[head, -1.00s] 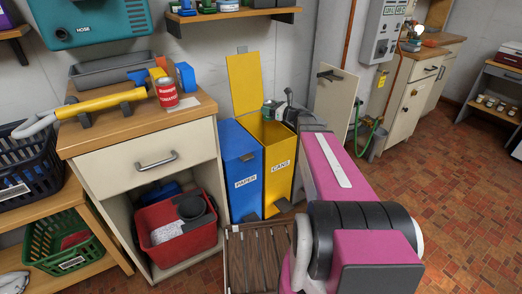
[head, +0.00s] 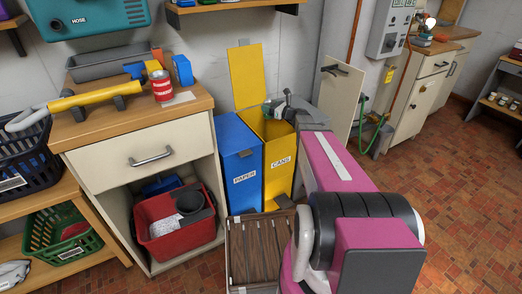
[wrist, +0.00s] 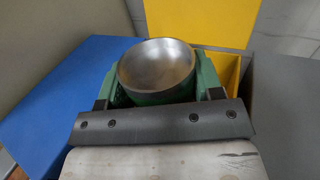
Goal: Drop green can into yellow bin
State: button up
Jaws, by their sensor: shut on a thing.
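The green can (wrist: 158,72) is held in my gripper (wrist: 160,100); its bare silver end faces the wrist camera. In the head view the can (head: 268,110) shows small and partly hidden by my gripper (head: 275,107). My gripper is shut on the can, over the opening of the yellow bin (head: 279,165), which is labelled CANS. The bin's yellow lid (head: 245,78) stands open at the back. In the wrist view, yellow walls of the bin (wrist: 222,70) show behind and right of the can.
A blue PAPER bin (head: 240,175) with its lid shut stands directly left of the yellow bin. A wooden cabinet (head: 135,130) with a red can (head: 162,86) on top is further left. A slatted crate (head: 262,248) stands in front. Open tiled floor lies right.

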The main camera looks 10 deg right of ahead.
jog(key=shift+f, duration=0.55)
jog(key=o, duration=1)
jog(key=v, duration=1.1)
